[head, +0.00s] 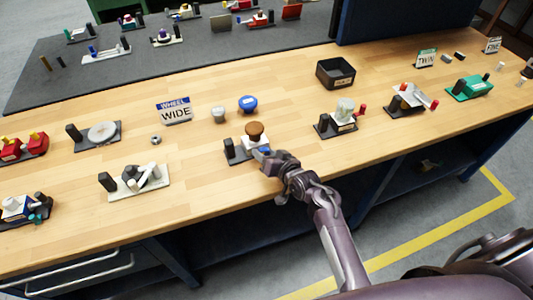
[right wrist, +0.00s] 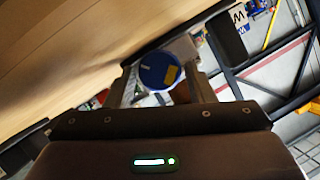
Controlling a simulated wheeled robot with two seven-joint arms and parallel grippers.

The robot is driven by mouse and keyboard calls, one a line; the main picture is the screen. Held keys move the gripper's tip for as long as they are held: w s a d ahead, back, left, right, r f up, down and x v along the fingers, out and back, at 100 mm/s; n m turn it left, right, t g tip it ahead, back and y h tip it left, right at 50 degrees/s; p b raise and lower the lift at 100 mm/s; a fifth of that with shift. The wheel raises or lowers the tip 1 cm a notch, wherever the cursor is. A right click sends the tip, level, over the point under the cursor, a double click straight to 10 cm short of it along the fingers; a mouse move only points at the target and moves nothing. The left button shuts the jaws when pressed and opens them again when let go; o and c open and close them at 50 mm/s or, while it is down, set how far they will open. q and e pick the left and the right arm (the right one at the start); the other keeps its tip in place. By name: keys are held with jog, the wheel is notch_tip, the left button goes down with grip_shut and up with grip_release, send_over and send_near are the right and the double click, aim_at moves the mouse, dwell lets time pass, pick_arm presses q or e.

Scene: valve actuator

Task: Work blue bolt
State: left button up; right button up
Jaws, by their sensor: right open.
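The blue bolt (right wrist: 158,71) shows in the right wrist view as a round blue head with a yellow patch and a small white mark. It lies between the two fingers of my right gripper (right wrist: 162,80), which is open with a finger on either side; I cannot tell whether they touch it. In the head view, my right gripper (head: 267,155) is at the front of a device with a brown knob (head: 254,130), a white body and a dark base (head: 237,153). A little blue shows at the gripper's tip there; the gripper hides most of it. My left gripper is out of view.
Behind the device stand a blue round knob (head: 248,103), a grey cup-like piece (head: 218,115) and a "WHEEL WIDE" sign (head: 174,110). A device with a clear knob (head: 344,110) is to the right, below a black bin (head: 336,73). The bench's front edge is close by.

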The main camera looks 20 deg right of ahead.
jog(key=c, duration=0.7)
jog(key=shift+n, duration=0.3)
jog(key=shift+a+n+h+p, duration=0.15)
jog(key=shift+n+h+p, duration=0.4)
jog(key=shift+n+h, duration=0.3)
jog(key=shift+a+n+h+p, duration=0.15)
jog(key=shift+n+h, duration=0.45)
jog(key=shift+n, duration=0.3)
jog(key=shift+a+n+h+p, duration=0.15)
jog(key=shift+n+h, duration=0.4)
jog(key=shift+n, duration=0.3)
jog(key=shift+d, duration=0.1)
jog(key=o, duration=0.7)
